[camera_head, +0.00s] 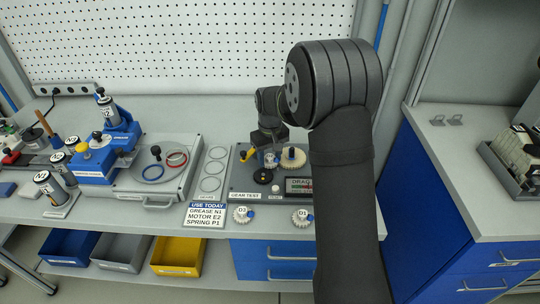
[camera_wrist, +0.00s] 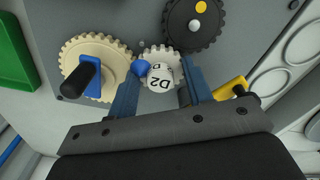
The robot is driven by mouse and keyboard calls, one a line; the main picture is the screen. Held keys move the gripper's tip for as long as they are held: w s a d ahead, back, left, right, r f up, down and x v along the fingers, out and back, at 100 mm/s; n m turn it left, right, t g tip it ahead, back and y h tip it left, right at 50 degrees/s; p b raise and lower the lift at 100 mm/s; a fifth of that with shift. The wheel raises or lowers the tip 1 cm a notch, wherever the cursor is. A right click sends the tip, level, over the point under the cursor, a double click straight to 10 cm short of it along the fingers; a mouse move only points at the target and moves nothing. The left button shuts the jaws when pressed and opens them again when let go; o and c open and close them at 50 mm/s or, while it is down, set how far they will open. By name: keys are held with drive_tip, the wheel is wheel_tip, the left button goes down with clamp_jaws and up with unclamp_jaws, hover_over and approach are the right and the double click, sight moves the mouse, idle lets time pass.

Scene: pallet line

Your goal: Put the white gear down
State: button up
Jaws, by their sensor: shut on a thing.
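The white gear, marked D2 (camera_wrist: 160,78), is between the two blue fingers of my gripper (camera_wrist: 161,88) in the wrist view; the jaws are shut on it. A small blue knob sits at its left side. It lies between a cream gear (camera_wrist: 92,52) with a black crank handle and a dark gear (camera_wrist: 180,30), close to the teeth of both. I cannot tell whether it rests on the plate or is slightly above it. In the head view my gripper (camera_head: 268,148) is over the GEAR TEST plate (camera_head: 240,184), with the white gear (camera_head: 271,160) just below it.
Gears D3 (camera_head: 242,215) and D1 (camera_head: 302,216) lie at the bench's front edge. A yellow handle (camera_wrist: 230,89) is right of my fingers. A grey case (camera_head: 165,185) with rings and a USE TODAY sign (camera_head: 206,215) stand to the left. A display (camera_head: 299,185) is on the plate's right.

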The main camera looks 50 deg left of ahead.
sight(270, 156)
drive_tip(key=shift+d+f, duration=0.15)
drive_tip(key=shift+f, duration=0.25)
drive_tip(key=o, duration=1)
drive_tip(key=shift+s+d+f, duration=0.1)
drive_tip(key=r, duration=1.3)
drive_tip(key=shift+a+r, duration=0.2)
drive_tip(key=shift+r, duration=0.1)
wheel_tip(270, 156, down, 13)
drive_tip(key=shift+r, duration=0.2)
